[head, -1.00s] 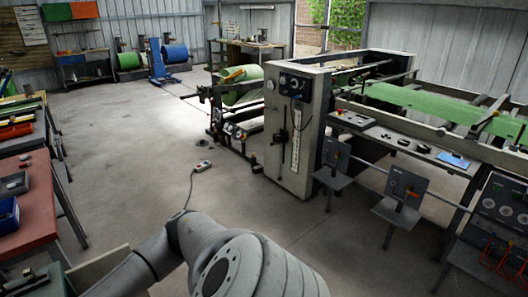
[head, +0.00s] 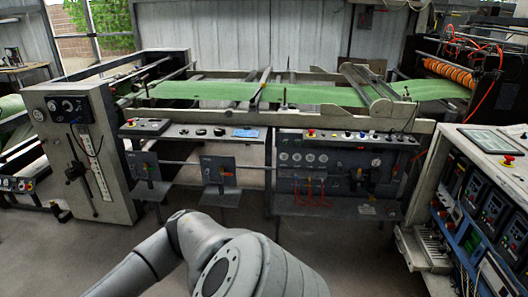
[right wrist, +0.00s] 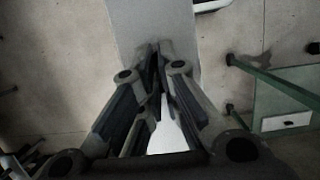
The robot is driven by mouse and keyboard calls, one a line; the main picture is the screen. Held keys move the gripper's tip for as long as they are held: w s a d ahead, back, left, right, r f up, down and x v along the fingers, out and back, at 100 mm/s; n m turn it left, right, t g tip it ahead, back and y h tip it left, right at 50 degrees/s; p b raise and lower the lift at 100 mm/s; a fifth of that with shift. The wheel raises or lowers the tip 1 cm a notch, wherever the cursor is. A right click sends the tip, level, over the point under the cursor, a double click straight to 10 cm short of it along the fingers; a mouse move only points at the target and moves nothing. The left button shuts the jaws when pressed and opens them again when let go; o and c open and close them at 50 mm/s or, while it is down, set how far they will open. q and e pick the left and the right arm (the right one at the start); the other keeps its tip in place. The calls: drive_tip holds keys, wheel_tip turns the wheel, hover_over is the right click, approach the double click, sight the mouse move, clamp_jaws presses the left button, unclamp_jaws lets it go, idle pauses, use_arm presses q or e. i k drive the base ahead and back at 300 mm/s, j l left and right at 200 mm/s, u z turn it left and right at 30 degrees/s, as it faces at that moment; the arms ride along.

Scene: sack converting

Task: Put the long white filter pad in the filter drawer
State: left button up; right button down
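I cannot make out the long white filter pad or the filter drawer in the head view. In the right wrist view my right gripper (right wrist: 158,48) has its fingers drawn together at the tips, with no clear object between the tips. A bright white patch (right wrist: 168,132) shows between the finger bases; I cannot tell what it is. My left gripper is not in view.
A long machine with a green web (head: 300,93) stands ahead, with control panels (head: 305,160) along its front. A grey end frame (head: 85,150) is at left, a slanted control cabinet (head: 475,190) at right. Grey floor (head: 330,245) lies before it. A green-framed stand (right wrist: 285,122) shows in the wrist view.

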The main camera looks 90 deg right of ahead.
sight(414, 250)
drive_tip(key=z, duration=0.4)
drive_tip(key=l+z, duration=0.15)
drive_tip(key=z, duration=0.65)
drive_tip(key=l+z, duration=0.1)
drive_tip(key=z, duration=0.25)
drive_tip(key=l+z, duration=0.15)
drive_tip(key=z, duration=0.25)
drive_tip(key=i+l+z, duration=0.1)
drive_tip(key=z, duration=0.3)
drive_tip(key=i+z, duration=0.15)
drive_tip(key=z, duration=0.25)
drive_tip(key=i+l+z, duration=0.1)
drive_tip(key=z, duration=0.3)
drive_tip(key=i+z, duration=0.4)
drive_tip(key=i+j+z, duration=0.1)
drive_tip(key=i+z, duration=0.3)
drive_tip(key=i+j+z, duration=0.2)
drive_tip(key=i+z, duration=0.15)
